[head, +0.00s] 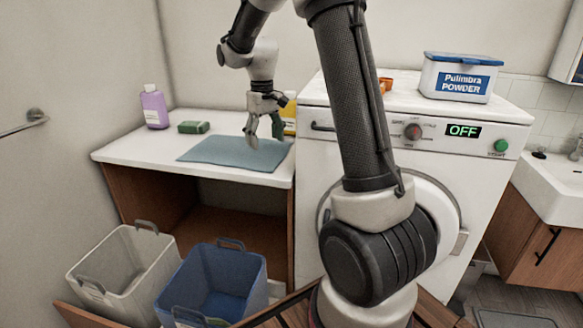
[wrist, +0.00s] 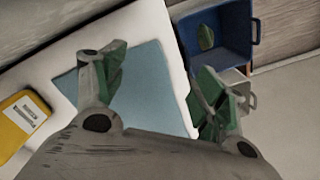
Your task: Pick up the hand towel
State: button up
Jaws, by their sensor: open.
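The hand towel (head: 238,152) is a flat blue-grey rectangle lying on the white counter (head: 140,152) left of the washing machine. In the wrist view the towel (wrist: 150,85) lies beneath and between my fingers. My gripper (head: 264,140) points down above the towel's right part, with its fingers apart and nothing between them. In the wrist view my gripper (wrist: 160,92) shows its two green-padded fingers spread wide. Part of the towel is hidden behind the fingers and the palm. I cannot tell how small the gap between fingertips and towel is.
A yellow container (head: 289,115) stands close behind my gripper. A purple bottle (head: 154,107) and a green sponge (head: 194,127) are at the counter's back left. A white bin (head: 85,268) and a blue bin (head: 256,285) stand below. The washing machine (head: 480,185) bounds the right.

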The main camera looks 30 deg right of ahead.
aim_at(269, 171)
jog(key=shift+w+d+f, duration=0.1)
jog(key=shift+d+f, duration=0.05)
jog(key=shift+f, duration=1.35)
jog(key=shift+w+d+f, duration=0.1)
jog(key=shift+d+f, duration=0.05)
jog(key=shift+f, duration=1.4)
jog(key=shift+w+d+f, duration=0.1)
jog(key=shift+d+f, duration=0.05)
jog(key=shift+f, duration=1.35)
jog(key=shift+f, duration=0.1)
jog(key=shift+f, duration=0.3)
jog(key=shift+s+f, duration=0.1)
jog(key=shift+s, duration=0.1)
jog(key=c, duration=1)
jog(key=shift+o, duration=0.2)
notch_tip(269, 171, up, 12)
jog(key=shift+w+f, duration=0.1)
jog(key=shift+w, duration=0.05)
grip_shut()
jog(key=shift+r, duration=0.2)
